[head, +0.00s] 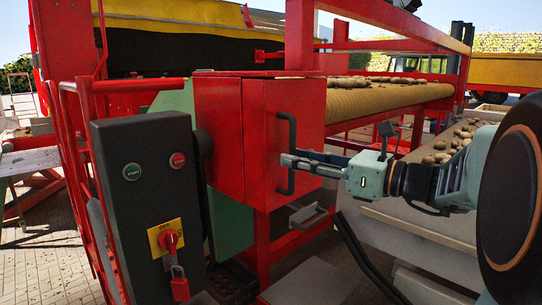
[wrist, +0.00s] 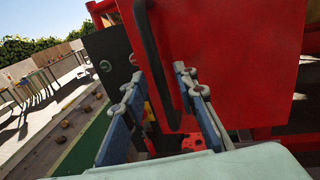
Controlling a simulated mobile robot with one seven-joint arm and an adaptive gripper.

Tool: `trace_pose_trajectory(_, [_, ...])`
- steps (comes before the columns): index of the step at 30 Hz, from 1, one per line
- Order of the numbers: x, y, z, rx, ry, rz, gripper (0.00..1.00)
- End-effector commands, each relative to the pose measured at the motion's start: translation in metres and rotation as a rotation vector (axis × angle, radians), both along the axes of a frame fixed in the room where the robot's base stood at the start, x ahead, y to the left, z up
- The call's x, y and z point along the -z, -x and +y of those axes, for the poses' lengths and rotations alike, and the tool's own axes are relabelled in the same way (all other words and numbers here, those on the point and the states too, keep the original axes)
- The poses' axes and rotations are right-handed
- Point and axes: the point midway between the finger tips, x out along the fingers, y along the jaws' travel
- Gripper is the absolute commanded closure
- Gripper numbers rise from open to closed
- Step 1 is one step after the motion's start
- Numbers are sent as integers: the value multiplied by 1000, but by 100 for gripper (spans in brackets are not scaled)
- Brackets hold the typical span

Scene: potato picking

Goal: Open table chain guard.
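The chain guard is a red metal box cover (head: 222,130) on the table's end, and it looks closed. Its black bar handle (head: 291,182) stands upright on the right-hand face. My gripper (head: 286,160) reaches in from the right, with its fingertips at the middle of the handle. In the wrist view the red guard panel (wrist: 240,60) fills the right side. There the handle (wrist: 152,55) runs down between the two spread fingers of my gripper (wrist: 155,92). The fingers are open, with gaps beside the bar; I cannot tell if either touches it.
A dark control box (head: 150,215) with start and stop buttons and a red padlocked switch (head: 170,240) stands left of the guard. A roller table (head: 385,97) with potatoes extends behind. A light-coloured conveyor side (head: 410,232) lies below my arm. Red rails (head: 85,150) stand at left.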

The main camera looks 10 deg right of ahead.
Motion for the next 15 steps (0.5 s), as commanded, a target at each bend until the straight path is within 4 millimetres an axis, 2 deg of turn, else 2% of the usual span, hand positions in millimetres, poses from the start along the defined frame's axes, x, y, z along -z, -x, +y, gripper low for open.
trace_pose_trajectory(6, [0,-13,14,0,1,-1,73])
trace_pose_trajectory(15, [0,-14,15,0,1,-1,74])
